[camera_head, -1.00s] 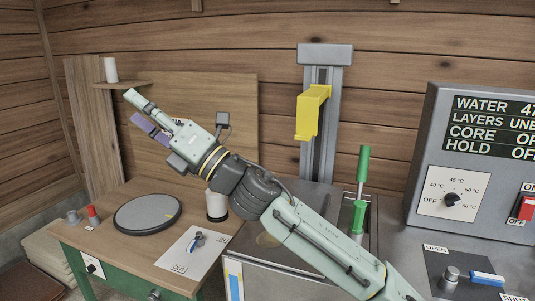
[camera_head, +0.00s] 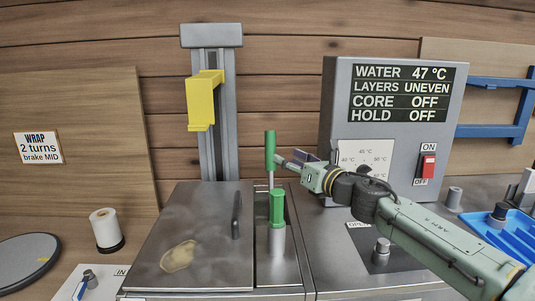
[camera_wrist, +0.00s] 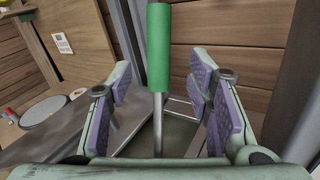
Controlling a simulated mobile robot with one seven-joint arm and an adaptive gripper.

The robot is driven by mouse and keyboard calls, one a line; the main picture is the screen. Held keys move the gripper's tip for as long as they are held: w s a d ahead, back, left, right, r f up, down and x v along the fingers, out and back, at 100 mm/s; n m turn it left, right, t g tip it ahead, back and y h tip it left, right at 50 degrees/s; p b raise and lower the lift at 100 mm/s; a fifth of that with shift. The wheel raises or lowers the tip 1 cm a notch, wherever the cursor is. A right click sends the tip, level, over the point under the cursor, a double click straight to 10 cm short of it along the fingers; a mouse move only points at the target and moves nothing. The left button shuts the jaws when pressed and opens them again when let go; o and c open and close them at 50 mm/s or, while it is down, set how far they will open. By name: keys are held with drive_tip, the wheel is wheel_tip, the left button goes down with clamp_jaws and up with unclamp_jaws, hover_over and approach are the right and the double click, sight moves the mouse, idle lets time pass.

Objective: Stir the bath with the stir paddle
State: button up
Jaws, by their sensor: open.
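The stir paddle's green handle (camera_head: 270,150) stands upright on a thin metal rod at the narrow open strip beside the bath's lid. In the wrist view the green handle (camera_wrist: 158,48) and its rod stand between and beyond my gripper's purple-padded fingers. My gripper (camera_wrist: 160,88) is open, with space on both sides of the rod. In the head view my gripper (camera_head: 294,160) reaches in from the right, close to the handle. The bath (camera_head: 150,281) is a steel tank with its lid shut over the left part. The paddle's lower end is hidden.
A second green handle (camera_head: 277,206) stands in a metal cylinder in front of the paddle. A grey control box (camera_head: 340,100) at the right reads water 47 °C, layers uneven, core off, hold off. A column with a yellow bracket (camera_head: 201,100) rises behind the bath.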

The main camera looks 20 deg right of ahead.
sight(274, 152)
drive_tip(key=p+x, duration=0.1)
drive_tip(key=x, duration=0.8)
drive_tip(key=shift+p, duration=0.4)
drive_tip(key=shift+s, duration=0.1)
drive_tip(key=shift+c, duration=0.3)
clamp_jaws()
drive_tip(key=shift+a, duration=0.1)
